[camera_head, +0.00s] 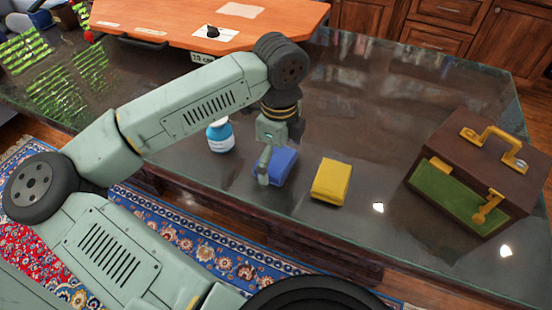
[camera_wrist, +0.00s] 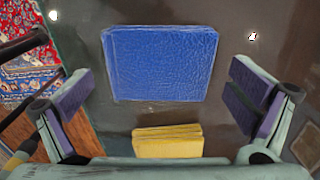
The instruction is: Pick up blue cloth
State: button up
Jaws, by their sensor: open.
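The blue cloth (camera_head: 284,166) is a folded block lying on the dark glossy table, partly hidden behind my gripper in the head view. In the wrist view the blue cloth (camera_wrist: 160,63) lies flat, ahead of and between the two fingers. My gripper (camera_head: 265,172) points down over the left part of the blue cloth. In the wrist view my gripper (camera_wrist: 160,105) is open and empty, its purple-padded fingers wide apart. I cannot tell the exact height of the fingertips above the cloth.
A yellow folded cloth (camera_head: 330,182) lies just right of the blue one, and shows in the wrist view (camera_wrist: 168,141). A blue-and-white bottle (camera_head: 220,136) stands behind to the left. A brown and green box (camera_head: 478,172) with brass handles stands at right. The table's front edge is close.

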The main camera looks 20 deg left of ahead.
aim_at(279, 159)
jog(key=shift+c, duration=0.4)
jog(key=c, duration=1.1)
jog(key=shift+r, duration=0.1)
jog(key=shift+r+b, duration=0.35)
jog(key=shift+r, duration=0.15)
notch_tip(279, 159, up, 2)
jog(key=shift+r+b, duration=0.1)
jog(key=shift+b, duration=0.35)
jog(key=s+a+b, duration=0.1)
jog(key=s+a, duration=0.1)
jog(key=s, duration=0.2)
jog(key=s+a+r+b, duration=0.1)
jog(key=s+a, duration=0.1)
jog(key=s, duration=0.3)
jog(key=s+a+b, duration=0.2)
jog(key=s+a, duration=0.1)
jog(key=s, duration=0.2)
jog(key=shift+s+r, duration=0.25)
jog(key=shift+r, duration=0.1)
